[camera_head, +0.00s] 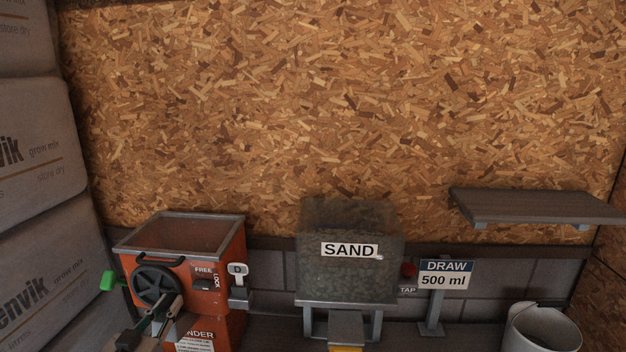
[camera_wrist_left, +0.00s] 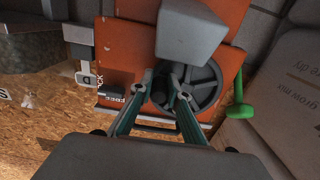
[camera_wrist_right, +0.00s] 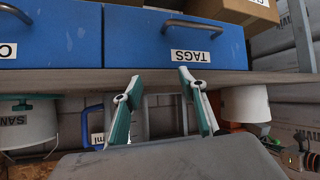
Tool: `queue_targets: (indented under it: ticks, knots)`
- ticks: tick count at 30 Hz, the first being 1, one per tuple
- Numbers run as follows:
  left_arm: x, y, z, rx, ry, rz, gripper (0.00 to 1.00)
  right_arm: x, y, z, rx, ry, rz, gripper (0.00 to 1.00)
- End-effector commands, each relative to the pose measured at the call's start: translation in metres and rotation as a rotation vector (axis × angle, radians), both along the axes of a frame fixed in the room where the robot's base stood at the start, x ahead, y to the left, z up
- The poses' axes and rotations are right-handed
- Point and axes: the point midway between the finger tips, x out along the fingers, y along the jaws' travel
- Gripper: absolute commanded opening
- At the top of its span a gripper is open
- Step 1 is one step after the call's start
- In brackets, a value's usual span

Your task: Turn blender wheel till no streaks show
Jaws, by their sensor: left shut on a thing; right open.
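The orange blender (camera_head: 222,278) stands at the lower left with an open, brownish hopper; I cannot make out streaks in it. Its black spoked wheel (camera_head: 147,272) is on the front face and also shows in the left wrist view (camera_wrist_left: 214,88). My left gripper (camera_head: 166,314) is at the lower right part of the wheel, its fingers closed at the wheel's handle, which they mostly hide. It also shows in the left wrist view (camera_wrist_left: 163,85). My right gripper (camera_wrist_right: 158,78) is open and empty in front of blue drawers, outside the head view.
A FREE/LOCK plate (camera_head: 204,281) is on the blender's front, and a green grip (camera_head: 107,281) sticks out left. A SAND bin (camera_head: 345,272), a DRAW 500 ml sign (camera_head: 444,275) and a white bucket (camera_head: 541,330) stand right. Blue drawers (camera_wrist_right: 150,38) face the right wrist.

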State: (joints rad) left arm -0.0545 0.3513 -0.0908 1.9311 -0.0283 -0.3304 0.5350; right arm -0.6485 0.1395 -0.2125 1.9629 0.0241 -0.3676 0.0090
Motion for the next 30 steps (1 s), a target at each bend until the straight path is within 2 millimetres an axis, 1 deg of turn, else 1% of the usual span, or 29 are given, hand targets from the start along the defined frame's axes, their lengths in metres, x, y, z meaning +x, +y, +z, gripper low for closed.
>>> queue_targets:
  ticks: [1, 4, 14, 17, 25, 30]
  knots:
    - [0.001, -0.003, 0.008, -0.002, -0.006, -0.004, 0.04, 0.000, 0.000, 0.000, 0.000, 0.000, 0.000, 0.42]
    - [0.001, -0.004, 0.014, -0.003, -0.006, -0.004, 0.04, 0.000, 0.000, -0.001, 0.000, 0.001, 0.000, 0.42]
    - [0.001, -0.005, 0.018, -0.003, -0.008, -0.004, 0.04, 0.000, 0.000, -0.001, -0.001, 0.002, 0.000, 0.42]
    - [0.001, -0.004, 0.022, -0.003, -0.010, -0.005, 0.04, -0.001, 0.000, -0.001, -0.001, 0.002, 0.000, 0.42]
    - [0.001, 0.003, 0.047, -0.004, -0.013, -0.006, 0.04, -0.001, 0.000, -0.001, -0.001, 0.002, 0.000, 0.42]
    - [0.000, 0.004, 0.052, -0.005, -0.014, -0.006, 0.04, -0.001, 0.000, -0.001, -0.001, 0.002, 0.000, 0.42]
